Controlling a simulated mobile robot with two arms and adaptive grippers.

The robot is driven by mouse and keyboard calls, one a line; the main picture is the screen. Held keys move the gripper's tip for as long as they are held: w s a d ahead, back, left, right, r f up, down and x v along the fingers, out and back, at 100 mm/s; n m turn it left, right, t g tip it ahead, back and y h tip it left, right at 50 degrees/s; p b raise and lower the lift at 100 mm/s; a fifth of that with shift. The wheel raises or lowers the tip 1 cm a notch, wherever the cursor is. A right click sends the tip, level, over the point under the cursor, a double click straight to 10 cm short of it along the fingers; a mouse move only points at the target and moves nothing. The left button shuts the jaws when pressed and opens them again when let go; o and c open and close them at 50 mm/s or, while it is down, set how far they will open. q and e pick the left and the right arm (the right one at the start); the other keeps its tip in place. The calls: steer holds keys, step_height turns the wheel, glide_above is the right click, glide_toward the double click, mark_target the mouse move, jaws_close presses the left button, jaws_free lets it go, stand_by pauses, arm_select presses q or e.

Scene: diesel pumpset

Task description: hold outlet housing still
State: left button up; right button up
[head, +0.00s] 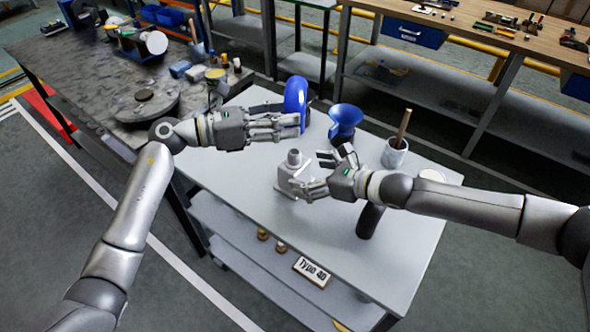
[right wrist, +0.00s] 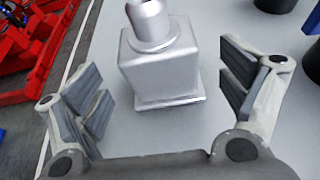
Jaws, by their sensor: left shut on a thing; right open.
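The grey outlet housing (head: 290,181), a square box with a round neck on top and a flange at its foot, stands upright on the light table. It also shows in the right wrist view (right wrist: 160,65). My right gripper (head: 314,174) is open, its fingers pointing at the housing. In the right wrist view the housing stands between and beyond the two open fingers, with gaps on both sides. My left gripper (head: 297,125) is shut on a blue round part (head: 296,93) at the table's far side. The fingers hide part of the blue part.
A blue funnel-shaped part (head: 345,118), a grey cup (head: 395,153) with a stick in it and a dark cylinder (head: 369,220) are near my right gripper. A "Type 40" sign (head: 312,271) is on the lower shelf. The table's front left is clear.

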mark_target(294, 171)
steer(key=shift+x, duration=2.6)
steer(key=shift+f, duration=0.1)
steer(key=shift+c, duration=1.2)
steer(key=c, duration=1.3)
